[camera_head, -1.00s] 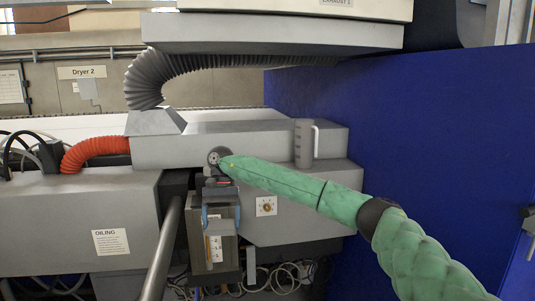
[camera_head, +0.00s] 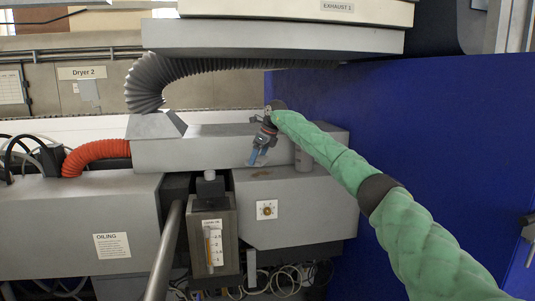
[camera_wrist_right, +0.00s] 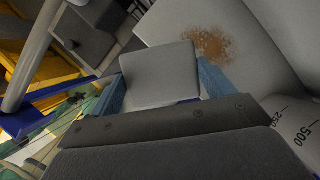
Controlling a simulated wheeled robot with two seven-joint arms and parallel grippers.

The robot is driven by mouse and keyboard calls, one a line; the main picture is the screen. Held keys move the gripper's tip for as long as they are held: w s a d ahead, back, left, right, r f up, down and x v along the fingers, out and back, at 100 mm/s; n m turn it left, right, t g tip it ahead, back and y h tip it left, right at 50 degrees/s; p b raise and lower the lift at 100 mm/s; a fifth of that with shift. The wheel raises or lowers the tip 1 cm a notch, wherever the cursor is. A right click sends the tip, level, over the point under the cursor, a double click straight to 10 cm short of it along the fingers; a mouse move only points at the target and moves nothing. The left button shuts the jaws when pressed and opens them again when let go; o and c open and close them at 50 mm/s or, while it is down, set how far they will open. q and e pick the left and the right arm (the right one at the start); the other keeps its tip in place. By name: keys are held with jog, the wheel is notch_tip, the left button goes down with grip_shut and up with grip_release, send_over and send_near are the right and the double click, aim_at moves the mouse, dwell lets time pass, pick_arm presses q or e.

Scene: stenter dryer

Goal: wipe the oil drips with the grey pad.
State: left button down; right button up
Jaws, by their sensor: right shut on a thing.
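The grey pad (camera_wrist_right: 160,75) is a flat, square-edged piece held between the two blue fingers of my right gripper in the right wrist view. In the head view my right gripper (camera_head: 258,157) is over the grey ledge, right of the oil box, its fingers pointing down. A brown, speckled oil stain (camera_wrist_right: 205,45) lies on the grey surface beyond the pad in the wrist view, apart from the pad in the picture. In the head view a small brown mark (camera_head: 233,174) shows on the ledge left of the gripper. Pad contact with the surface cannot be told. My left gripper is not seen.
A grey measuring jug (camera_head: 303,158) stands close to my right arm, partly hidden by it; its markings (camera_wrist_right: 295,120) show in the wrist view. The oil box (camera_head: 214,245) with a gauge hangs in front. A blue panel (camera_head: 400,130) closes the right side.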

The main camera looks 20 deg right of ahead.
jog(key=d+m, duration=0.1)
jog(key=m, duration=0.1)
jog(key=w+d+m+h, duration=0.1)
jog(key=d+m+t+h, duration=0.1)
jog(key=m, duration=0.1)
jog(key=shift+w+d+m, duration=0.2)
jog(key=shift+d+m, duration=0.05)
jog(key=shift+m, duration=0.05)
jog(key=m, duration=0.1)
jog(key=d+m+h, duration=0.1)
jog(key=shift+w+m, duration=0.15)
jog(key=shift+m, duration=0.15)
jog(key=shift+w+d+f+m+h, duration=0.1)
jog(key=shift+m+h, duration=0.3)
jog(key=shift+m, duration=0.8)
